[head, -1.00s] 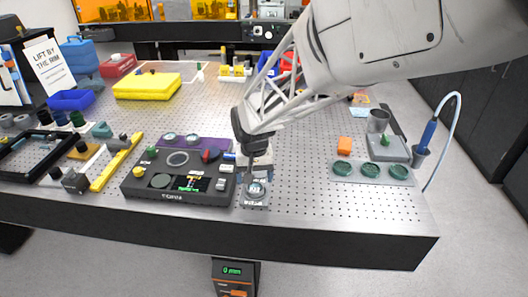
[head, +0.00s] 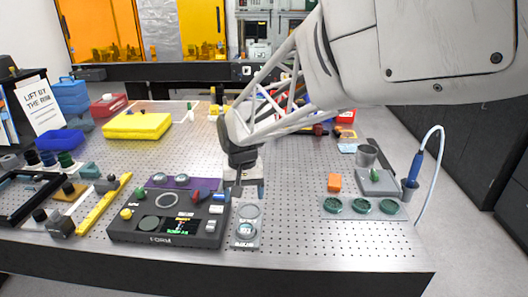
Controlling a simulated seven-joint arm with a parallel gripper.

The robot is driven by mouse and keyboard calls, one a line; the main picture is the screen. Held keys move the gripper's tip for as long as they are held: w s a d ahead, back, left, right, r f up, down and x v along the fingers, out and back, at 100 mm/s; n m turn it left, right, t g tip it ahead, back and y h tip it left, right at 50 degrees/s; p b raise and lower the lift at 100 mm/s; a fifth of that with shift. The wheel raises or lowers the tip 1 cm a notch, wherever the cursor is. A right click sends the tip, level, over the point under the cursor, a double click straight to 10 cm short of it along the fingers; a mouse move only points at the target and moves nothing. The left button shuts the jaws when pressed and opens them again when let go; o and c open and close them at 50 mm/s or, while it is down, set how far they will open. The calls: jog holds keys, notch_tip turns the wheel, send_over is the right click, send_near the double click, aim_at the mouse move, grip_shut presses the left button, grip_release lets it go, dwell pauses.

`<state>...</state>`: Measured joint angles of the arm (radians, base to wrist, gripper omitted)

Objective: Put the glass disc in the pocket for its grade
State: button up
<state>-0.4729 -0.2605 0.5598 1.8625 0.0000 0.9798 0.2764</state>
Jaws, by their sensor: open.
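A small grey plate (head: 230,240) stands just right of the FORM instrument (head: 140,238). It has a grey ring at its back and a pale, glassy round, which looks like the glass disc (head: 245,230), at its front. My gripper (head: 247,190) points down over the plate's back end, its two fingers apart with nothing visible between them. Its height above the plate is hard to judge. At the right, a light tray (head: 347,214) has three dark green round pockets (head: 361,206) in a row. Their grade marks are too small to read.
Open perforated table lies between the plate and the tray. A yellow bar (head: 104,207) is at left.

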dwell(0.3)
jog(key=s+d+r, duration=0.4)
jog(key=d, duration=0.6)
jog(key=s+d+r+m+t, duration=0.2)
jog(key=s+d, duration=1.6)
jog(key=s, duration=0.2)
jog(key=shift+s+r+t, duration=0.15)
jog(key=shift+r+t, duration=0.05)
jog(key=shift+t, duration=0.1)
